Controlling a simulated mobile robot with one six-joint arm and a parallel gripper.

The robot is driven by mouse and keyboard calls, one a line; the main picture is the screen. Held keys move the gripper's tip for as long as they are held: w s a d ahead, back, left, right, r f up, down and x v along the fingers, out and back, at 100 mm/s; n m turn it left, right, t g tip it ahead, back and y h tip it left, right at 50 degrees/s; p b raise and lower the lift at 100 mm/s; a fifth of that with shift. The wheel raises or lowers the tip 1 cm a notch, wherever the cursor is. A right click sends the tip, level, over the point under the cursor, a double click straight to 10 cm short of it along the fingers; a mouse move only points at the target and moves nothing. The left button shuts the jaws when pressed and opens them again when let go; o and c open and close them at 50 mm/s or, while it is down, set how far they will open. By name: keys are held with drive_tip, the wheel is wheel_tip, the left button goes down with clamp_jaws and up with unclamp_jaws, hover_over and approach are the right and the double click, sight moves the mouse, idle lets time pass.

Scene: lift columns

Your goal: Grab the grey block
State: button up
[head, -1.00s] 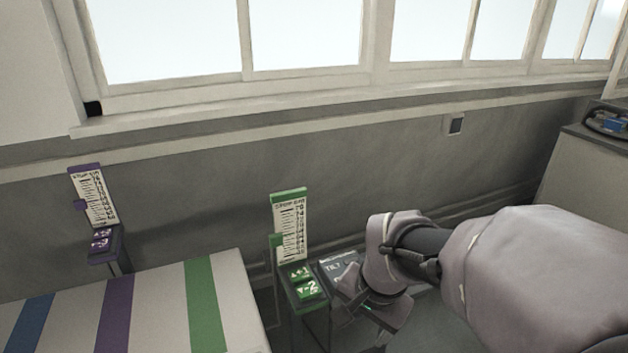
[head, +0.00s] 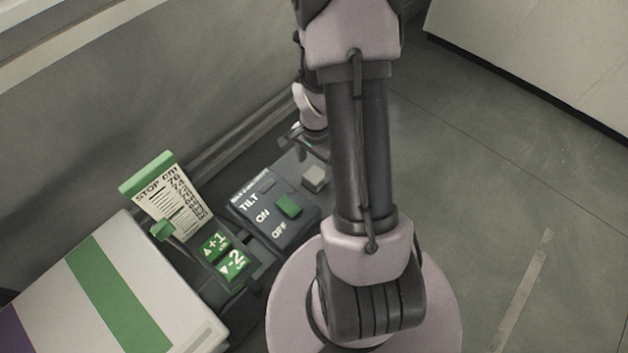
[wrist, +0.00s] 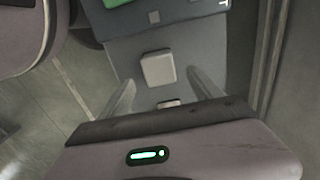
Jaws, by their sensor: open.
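The grey block (head: 314,178) is a small light-grey cube on a dark grey surface beside the tilt panel in the head view. It also shows in the wrist view (wrist: 158,67), just beyond my fingertips and apart from them. My gripper (wrist: 164,85) is open and empty, with one finger to each side of the block's line. In the head view my gripper (head: 300,140) is small and partly hidden, just up and left of the block. A second small light piece (wrist: 169,103) lies between the fingers in the wrist view.
The tilt panel (head: 262,228) with a green block (head: 289,206) adjoins the grey block's surface. A green-marked column (head: 232,262) and a striped white bench (head: 180,322) stand to the left. The wall is close behind. Open floor (head: 500,180) lies to the right.

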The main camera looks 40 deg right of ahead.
sight(315, 175)
drive_tip(key=f+b, duration=0.1)
drive_tip(key=f, duration=0.2)
drive_tip(key=f+b, duration=0.2)
drive_tip(key=shift+s+a+f, duration=0.1)
drive_tip(key=shift+a+f, duration=0.1)
drive_tip(key=shift+f, duration=0.2)
drive_tip(key=shift+r, duration=0.15)
drive_tip(key=shift+c, duration=0.4)
clamp_jaws()
